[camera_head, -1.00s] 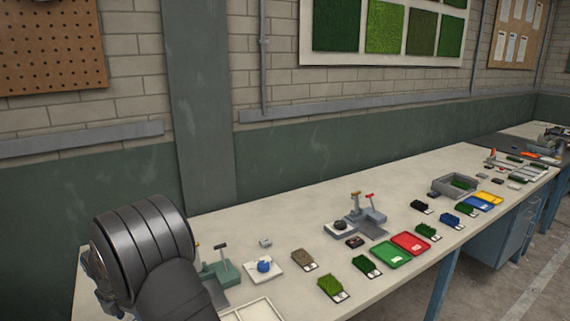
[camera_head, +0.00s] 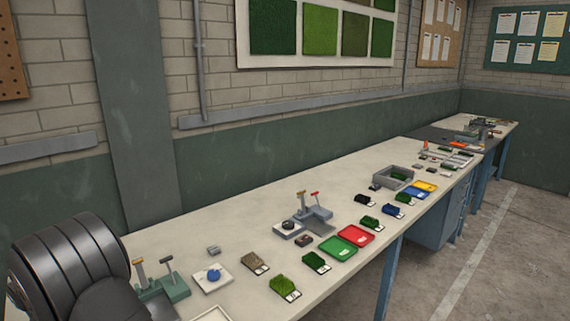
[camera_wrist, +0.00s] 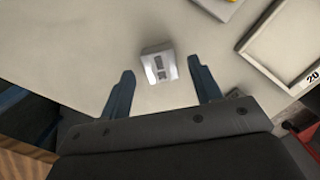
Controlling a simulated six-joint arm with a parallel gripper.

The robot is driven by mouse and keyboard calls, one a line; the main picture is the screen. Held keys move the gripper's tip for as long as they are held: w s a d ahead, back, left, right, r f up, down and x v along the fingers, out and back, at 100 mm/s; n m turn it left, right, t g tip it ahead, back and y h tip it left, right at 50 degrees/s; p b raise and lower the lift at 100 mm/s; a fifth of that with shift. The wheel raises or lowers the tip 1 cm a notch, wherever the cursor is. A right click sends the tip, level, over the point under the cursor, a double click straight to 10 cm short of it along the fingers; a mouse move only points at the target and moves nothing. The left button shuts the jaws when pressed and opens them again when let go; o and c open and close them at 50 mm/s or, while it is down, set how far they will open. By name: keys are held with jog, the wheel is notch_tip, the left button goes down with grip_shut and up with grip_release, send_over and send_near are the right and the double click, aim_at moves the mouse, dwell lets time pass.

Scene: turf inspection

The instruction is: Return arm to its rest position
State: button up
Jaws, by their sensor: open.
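My gripper (camera_wrist: 163,92) shows in the wrist view with its two dark fingers spread apart and nothing between them. A small light-grey block (camera_wrist: 158,66) with dark marks lies on the bench top just beyond the fingertips, apart from them. In the head view a dark rounded link of my arm fills the lower left corner, and the gripper itself is out of sight there.
The long pale bench (camera_head: 235,215) carries turf samples (camera_head: 284,287), a green tray (camera_head: 338,247), a red tray (camera_head: 356,236), a grey bin (camera_head: 393,182) and a lever fixture (camera_head: 313,213). A pale-rimmed tray (camera_wrist: 268,38) lies right in the wrist view.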

notch_tip(320, 180, down, 2)
jog(key=shift+f, duration=0.1)
notch_tip(320, 180, up, 11)
jog(key=s, duration=0.2)
jog(key=f, duration=0.4)
jog(key=w+f, duration=0.1)
jog(key=f, duration=0.3)
jog(key=w+f, duration=0.1)
jog(key=f, duration=0.2)
jog(key=shift+f, duration=0.4)
jog(key=r, duration=0.5)
jog(key=shift+w+d, duration=0.15)
jog(key=shift+d, duration=0.05)
jog(key=w+d+r, duration=0.6)
jog(key=d+r, duration=0.1)
jog(key=d, duration=0.3)
jog(key=w+d+m+h, duration=0.1)
jog(key=w+d+m, duration=0.95)
jog(key=d, duration=0.55)
jog(key=shift+n, duration=0.75)
jog(key=a+f, duration=0.2)
jog(key=a, duration=0.1)
jog(key=a+f, duration=0.2)
jog(key=a, duration=0.2)
jog(key=a+f, duration=0.2)
jog(key=a, duration=0.2)
jog(key=shift+s+f, duration=0.1)
jog(key=shift+o, duration=0.4)
